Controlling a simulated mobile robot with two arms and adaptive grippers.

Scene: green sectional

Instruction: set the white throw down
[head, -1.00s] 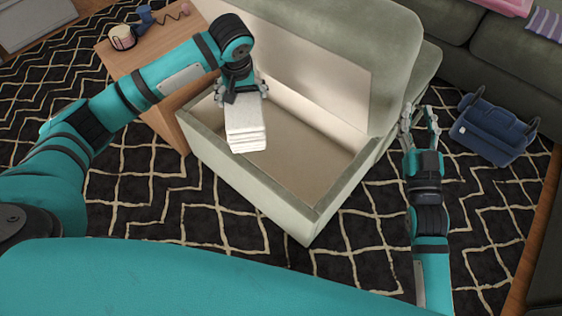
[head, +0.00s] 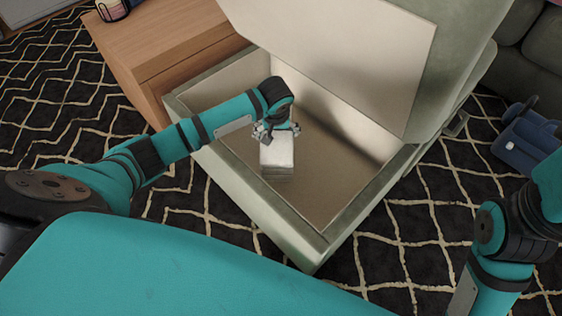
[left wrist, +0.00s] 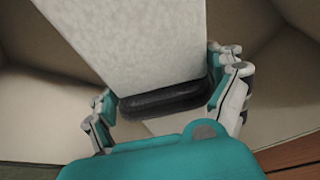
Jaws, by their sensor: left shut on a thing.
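The white throw (head: 278,155) is a folded, layered block inside the open storage box (head: 240,192) of the green seat. It also fills the upper middle of the left wrist view (left wrist: 140,40). My left gripper (head: 276,132) is shut on the far end of the throw, inside the box walls. In the left wrist view the fingers (left wrist: 165,95) lie on both sides of it. I cannot tell whether the throw's underside touches the box floor. My right arm shows at the right edge, but its gripper is out of view.
The raised lid (head: 345,55) stands open behind the box. A wooden side table (head: 165,50) is close on the left, with a striped item (head: 110,10) on it. A blue bag (head: 530,140) sits on the patterned rug at the right. The box floor right of the throw is clear.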

